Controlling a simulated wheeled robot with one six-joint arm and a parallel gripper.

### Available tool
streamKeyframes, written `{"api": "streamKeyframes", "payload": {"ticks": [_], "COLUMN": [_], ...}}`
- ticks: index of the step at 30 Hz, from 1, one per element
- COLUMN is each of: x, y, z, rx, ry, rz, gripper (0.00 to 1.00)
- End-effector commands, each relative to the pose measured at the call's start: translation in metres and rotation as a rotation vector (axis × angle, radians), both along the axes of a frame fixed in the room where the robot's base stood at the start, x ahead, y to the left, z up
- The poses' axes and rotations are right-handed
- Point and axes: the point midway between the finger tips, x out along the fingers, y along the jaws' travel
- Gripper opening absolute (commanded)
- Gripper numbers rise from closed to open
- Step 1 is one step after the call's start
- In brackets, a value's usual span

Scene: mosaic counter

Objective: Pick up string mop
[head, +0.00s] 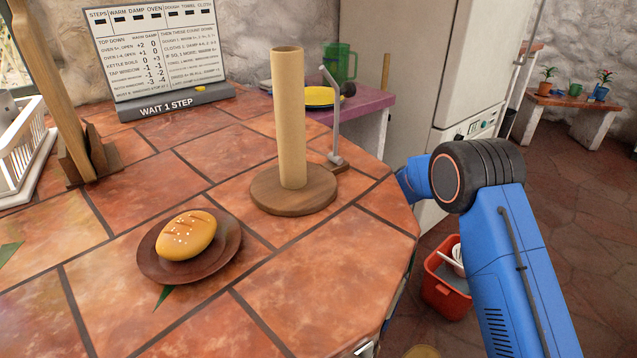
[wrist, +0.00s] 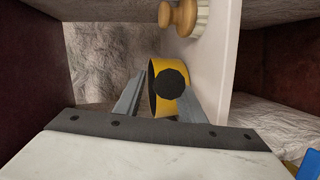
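I cannot make out a string mop for certain in either view. My gripper shows in the wrist view (wrist: 160,95), with its two grey fingers apart. A yellow band-shaped thing with a black round knob (wrist: 172,84) shows between the fingers and covers part of the right one. A gap shows between it and the left finger, and I cannot tell how far off it is. In the head view my blue arm bends behind the counter's right edge, and its gripper is hidden there.
The tiled counter (head: 110,275) holds a bread roll (head: 187,234) on a brown plate (head: 230,250) and a wooden towel post (head: 289,120). A red bucket (head: 444,296) with white things in it stands on the floor. A wooden-knobbed brush (wrist: 180,16) is beside a pale panel (wrist: 213,70).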

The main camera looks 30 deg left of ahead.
Motion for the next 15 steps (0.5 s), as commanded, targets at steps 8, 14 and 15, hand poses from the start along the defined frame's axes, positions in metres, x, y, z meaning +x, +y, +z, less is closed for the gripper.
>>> {"api": "streamKeyframes", "payload": {"ticks": [8,14,15], "x": [-0.0002,-0.0003,-0.0004], "y": [-0.0001,-0.0002,-0.0002], "z": [-0.0001,-0.0004,-0.0004], "rx": [0.0,-0.001,-0.001], "ry": [0.0,0.001,0.001], "rz": [0.0,0.0,0.0], "gripper": [0.0,0.0,0.0]}}
